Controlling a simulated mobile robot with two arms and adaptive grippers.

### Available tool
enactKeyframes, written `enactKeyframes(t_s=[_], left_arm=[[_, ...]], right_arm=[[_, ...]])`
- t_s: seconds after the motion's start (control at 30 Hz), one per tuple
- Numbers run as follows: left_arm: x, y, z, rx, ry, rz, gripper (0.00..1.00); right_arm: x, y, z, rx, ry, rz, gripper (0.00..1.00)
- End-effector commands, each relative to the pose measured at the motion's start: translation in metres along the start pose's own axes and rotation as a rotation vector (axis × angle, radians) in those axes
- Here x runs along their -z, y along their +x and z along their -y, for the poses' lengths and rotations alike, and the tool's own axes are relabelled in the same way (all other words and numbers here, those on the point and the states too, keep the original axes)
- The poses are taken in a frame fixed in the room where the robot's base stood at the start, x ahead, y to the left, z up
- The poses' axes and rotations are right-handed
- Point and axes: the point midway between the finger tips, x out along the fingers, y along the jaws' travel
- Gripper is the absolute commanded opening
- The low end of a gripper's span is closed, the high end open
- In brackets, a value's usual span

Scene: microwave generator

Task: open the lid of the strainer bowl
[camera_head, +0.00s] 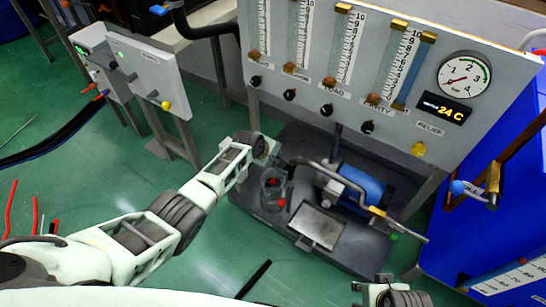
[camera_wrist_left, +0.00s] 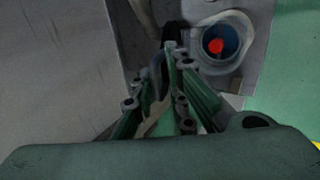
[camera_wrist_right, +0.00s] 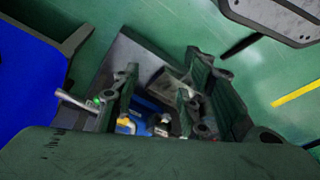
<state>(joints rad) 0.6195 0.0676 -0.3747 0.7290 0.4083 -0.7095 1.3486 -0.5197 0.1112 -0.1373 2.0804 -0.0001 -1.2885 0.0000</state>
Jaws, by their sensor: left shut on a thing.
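The strainer bowl (camera_head: 273,190) is a clear round cup with a red piece inside, on the dark base plate left of the blue pump. In the left wrist view the bowl (camera_wrist_left: 236,60) shows from above, its inside and red piece in sight. My left gripper (camera_head: 268,158) is just behind and above the bowl. Its fingers (camera_wrist_left: 175,52) are together on a thin dark part beside the bowl, seemingly the lid; the fingers mostly hide it. My right gripper (camera_wrist_right: 162,66) is open and empty; it shows partly at the bottom edge of the head view (camera_head: 385,288).
The blue pump (camera_head: 362,186) with bent pipes stands right of the bowl. A grey panel (camera_head: 300,115) with flow tubes and a gauge (camera_head: 464,76) rises behind. A blue cabinet (camera_head: 480,245) is at the right. Green floor (camera_head: 190,265) is open in front.

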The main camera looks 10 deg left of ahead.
Motion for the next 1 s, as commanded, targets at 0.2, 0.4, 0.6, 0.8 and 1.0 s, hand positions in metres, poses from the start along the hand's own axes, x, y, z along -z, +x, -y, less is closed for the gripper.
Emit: enactKeyframes(t_s=[0.2,0.4,0.6,0.8,1.0], left_arm=[[0.001,0.004,-0.020,-0.017,0.001,-0.002,0.00],[0.000,0.007,-0.025,-0.015,0.001,-0.002,0.00],[0.001,0.008,-0.027,-0.015,0.002,-0.003,0.00],[0.001,0.008,-0.026,-0.014,0.002,-0.003,0.00],[0.000,0.008,-0.025,-0.012,0.002,-0.002,0.24]], right_arm=[[0.004,-0.014,-0.001,-0.002,0.001,-0.011,0.40],[0.006,-0.026,-0.002,-0.003,0.002,-0.016,0.40],[0.007,-0.031,-0.002,-0.003,0.003,-0.017,0.40],[0.007,-0.031,-0.002,-0.003,0.003,-0.017,0.40],[0.007,-0.031,-0.002,-0.004,0.003,-0.017,0.40]])
